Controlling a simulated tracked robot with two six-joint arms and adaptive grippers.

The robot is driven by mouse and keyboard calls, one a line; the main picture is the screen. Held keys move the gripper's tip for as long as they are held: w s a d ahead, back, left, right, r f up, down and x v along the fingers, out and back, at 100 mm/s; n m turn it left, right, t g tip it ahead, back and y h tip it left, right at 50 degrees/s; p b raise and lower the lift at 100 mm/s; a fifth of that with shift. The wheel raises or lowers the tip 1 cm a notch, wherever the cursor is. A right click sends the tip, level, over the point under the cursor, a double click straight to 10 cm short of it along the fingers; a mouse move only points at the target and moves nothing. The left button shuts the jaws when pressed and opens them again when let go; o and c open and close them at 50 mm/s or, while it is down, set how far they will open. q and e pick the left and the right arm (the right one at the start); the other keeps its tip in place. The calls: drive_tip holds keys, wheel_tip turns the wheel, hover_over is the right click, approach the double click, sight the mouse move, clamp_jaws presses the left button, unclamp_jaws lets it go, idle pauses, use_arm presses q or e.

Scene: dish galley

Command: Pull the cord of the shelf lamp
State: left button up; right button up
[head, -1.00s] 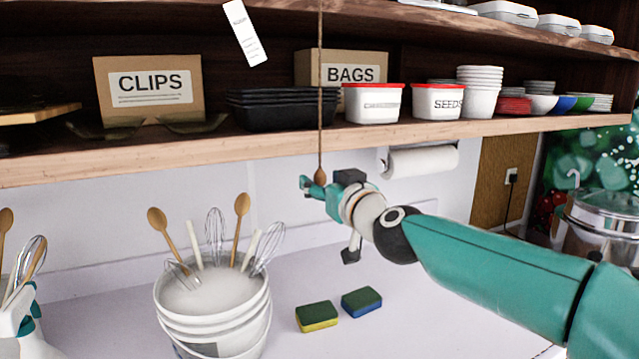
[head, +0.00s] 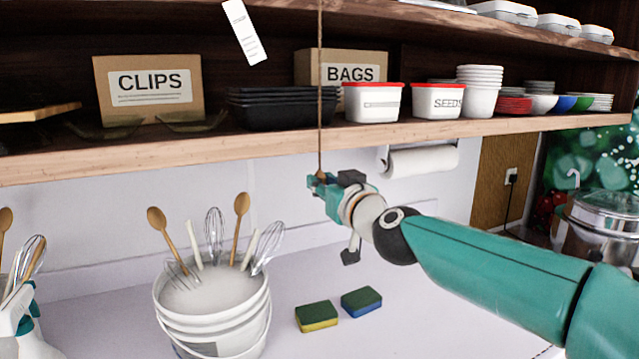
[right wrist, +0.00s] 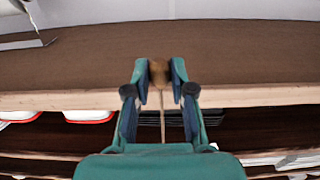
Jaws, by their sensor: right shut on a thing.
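The lamp cord (head: 320,90) hangs straight down in front of the shelf in the head view. Its wooden knob (head: 320,176) is mostly hidden by my right gripper (head: 317,182). In the right wrist view the knob (right wrist: 159,72) sits between the two teal fingertips of my right gripper (right wrist: 160,76), with the cord (right wrist: 162,115) running from it. The right gripper is shut on the knob, just below the shelf's front edge. The lamp itself is not clearly in view. My left gripper is not in view.
The shelf (head: 250,146) carries a CLIPS box (head: 150,90), a BAGS box, black trays (head: 283,108) and red-rimmed tubs. A paper towel roll (head: 422,161) hangs below it. A bucket of utensils (head: 213,318) and two sponges (head: 317,316) stand on the counter.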

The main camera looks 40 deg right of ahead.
drive_tip(key=shift+f+b, duration=0.35)
drive_tip(key=shift+f, duration=0.25)
drive_tip(key=shift+r, duration=0.1)
drive_tip(key=shift+r+p, duration=0.45)
drive_tip(key=shift+p, duration=0.25)
drive_tip(key=o, duration=1.1)
drive_tip(key=shift+s+r, duration=0.1)
